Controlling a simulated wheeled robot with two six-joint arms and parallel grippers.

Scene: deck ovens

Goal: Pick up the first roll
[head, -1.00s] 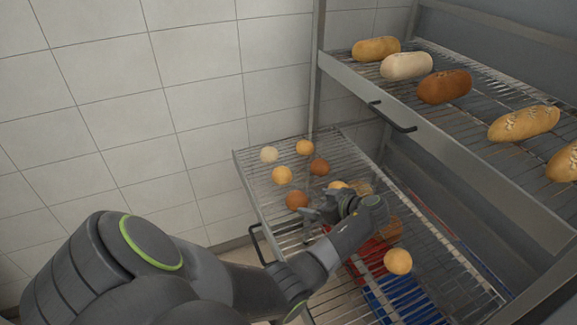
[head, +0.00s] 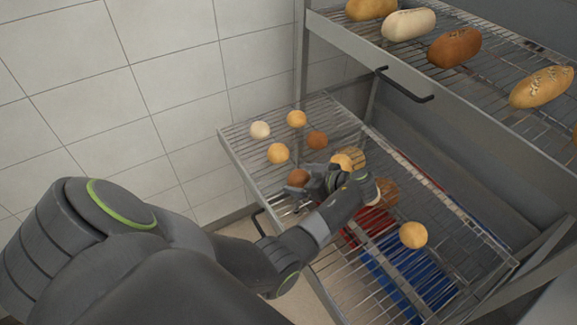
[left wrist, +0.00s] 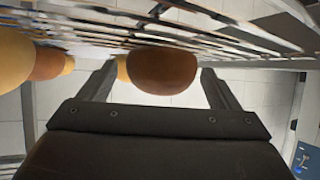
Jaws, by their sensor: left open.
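Several round rolls lie on the lower pulled-out wire rack (head: 232,146). A dark brown roll (head: 298,177) is right at the fingertips of my left gripper (head: 303,183), which reaches in low over the rack. In the left wrist view a brown roll (left wrist: 162,70) sits between the two open fingers of the gripper (left wrist: 160,84), with gaps on both sides. The jaws are not closed on it. Pale (head: 260,130), golden (head: 278,153) and brown (head: 317,140) rolls lie farther back. My right gripper is not in view.
An upper wire rack with a black handle (head: 405,88) holds several long loaves, such as a white one (head: 408,25). A golden roll (head: 413,235) lies nearer on the lower rack. Red and blue things (head: 395,270) show beneath its wires. A tiled wall stands at left.

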